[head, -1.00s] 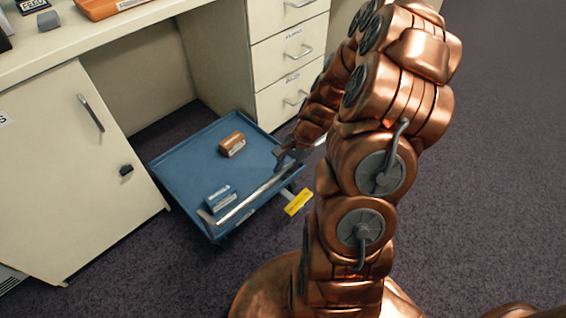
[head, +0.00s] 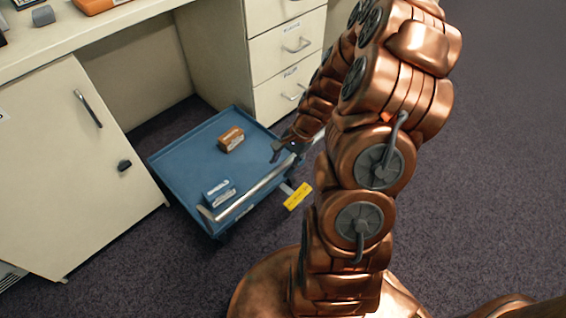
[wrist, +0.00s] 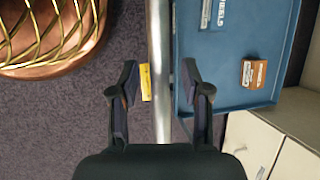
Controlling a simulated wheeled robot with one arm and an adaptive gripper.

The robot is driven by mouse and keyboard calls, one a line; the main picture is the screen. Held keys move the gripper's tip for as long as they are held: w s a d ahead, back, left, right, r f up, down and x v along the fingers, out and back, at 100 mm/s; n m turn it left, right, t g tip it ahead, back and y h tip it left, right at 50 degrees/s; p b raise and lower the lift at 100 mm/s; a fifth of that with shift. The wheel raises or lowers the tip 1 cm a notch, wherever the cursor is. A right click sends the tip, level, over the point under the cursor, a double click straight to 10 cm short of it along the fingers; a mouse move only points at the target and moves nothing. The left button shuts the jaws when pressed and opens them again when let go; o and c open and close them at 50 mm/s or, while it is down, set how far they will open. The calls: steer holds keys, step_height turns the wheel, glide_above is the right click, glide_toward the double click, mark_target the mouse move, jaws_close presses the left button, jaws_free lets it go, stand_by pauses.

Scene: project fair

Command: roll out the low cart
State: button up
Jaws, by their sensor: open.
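The low cart (head: 185,160) is a blue shallow tray, standing partly in the opening under the desk. Its silver handle bar (head: 250,193) runs along the near edge. My gripper (head: 284,150) is at the bar's right part. In the wrist view the bar (wrist: 158,60) passes between the open fingers of my gripper (wrist: 160,90), with a gap on both sides. A yellow labelled piece (head: 297,196) sticks out on a grey stem below the cart's near edge. It also shows left of the bar in the wrist view (wrist: 145,82).
An orange-brown box (head: 231,139) and a blue box (head: 218,192) lie on the cart. A cream cabinet door (head: 75,170) stands left of it, drawers (head: 288,60) to the right. Dark carpet (head: 490,190) is open in front and to the right.

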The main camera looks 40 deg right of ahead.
steer(key=v, duration=1.2)
steer(key=shift+a, duration=0.1)
steer(key=s+a+r+n+g+h, duration=0.1)
steer(key=s+a+r+n, duration=0.1)
steer(key=a+n, duration=0.3)
steer(key=s+a+r+n+g, duration=0.2)
steer(key=s+a+r, duration=0.1)
steer(key=a, duration=0.5)
steer(key=s+a+r+n+g+h, duration=0.1)
steer(key=s+a+n+h, duration=0.15)
steer(key=s+n, duration=0.35)
steer(key=s+a+r+n+h, duration=0.1)
steer(key=s+a+r+n, duration=0.2)
steer(key=s, duration=0.5)
steer(key=s+p+v, duration=0.2)
steer(key=p+v, duration=1)
steer(key=s+r+p+v, duration=0.1)
steer(key=s+p+v, duration=0.2)
steer(key=p+v, duration=1)
steer(key=shift+s+a+t, duration=0.4)
steer(key=shift+a, duration=0.25)
